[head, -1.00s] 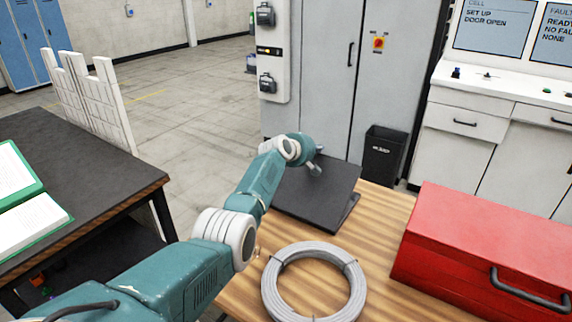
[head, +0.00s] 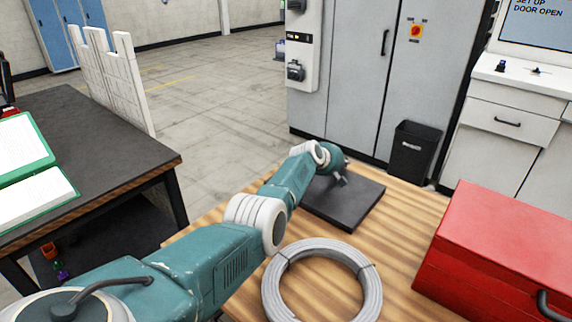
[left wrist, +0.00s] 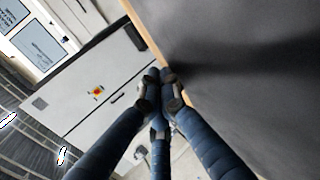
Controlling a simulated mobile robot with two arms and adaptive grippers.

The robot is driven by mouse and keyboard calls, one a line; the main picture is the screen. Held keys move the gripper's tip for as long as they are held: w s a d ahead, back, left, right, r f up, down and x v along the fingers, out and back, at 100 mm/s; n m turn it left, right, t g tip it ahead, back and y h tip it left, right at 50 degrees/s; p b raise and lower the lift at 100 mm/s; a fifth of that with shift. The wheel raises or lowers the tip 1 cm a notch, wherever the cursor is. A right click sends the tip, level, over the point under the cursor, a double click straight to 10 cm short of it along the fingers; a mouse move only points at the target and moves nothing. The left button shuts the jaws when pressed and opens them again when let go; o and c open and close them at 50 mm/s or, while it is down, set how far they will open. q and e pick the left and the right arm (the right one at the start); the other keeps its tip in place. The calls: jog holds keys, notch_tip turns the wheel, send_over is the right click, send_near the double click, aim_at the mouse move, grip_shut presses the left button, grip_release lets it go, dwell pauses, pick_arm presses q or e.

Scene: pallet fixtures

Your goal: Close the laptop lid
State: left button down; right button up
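The dark grey laptop (head: 352,211) lies on the wooden table with its lid down flat on its base, or nearly so; any thin gap is too small to tell. My left gripper (head: 341,180) is at the laptop's far side, over or against the lid; contact cannot be told. In the left wrist view, the gripper's dark blue fingers (left wrist: 161,86) converge with their tips together and hold nothing. The laptop's dark surface (left wrist: 250,70) fills the right side there, close to the fingertips. My right gripper is in neither view.
A coil of grey cable (head: 322,287) lies in front of the laptop on the wooden table (head: 405,235). A red toolbox (head: 495,255) stands at the right. A black bin (head: 412,150) and grey cabinet (head: 350,75) are beyond. A dark table with an open book (head: 30,195) is at left.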

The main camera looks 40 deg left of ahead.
pick_arm(q)
jog(key=shift+f, duration=0.2)
dwell(0.4)
notch_tip(320, 180, up, 5)
jog(key=p, duration=0.4)
jog(key=shift+p, duration=0.4)
notch_tip(320, 180, up, 9)
jog(key=b, duration=0.1)
jog(key=shift+s+f, duration=0.1)
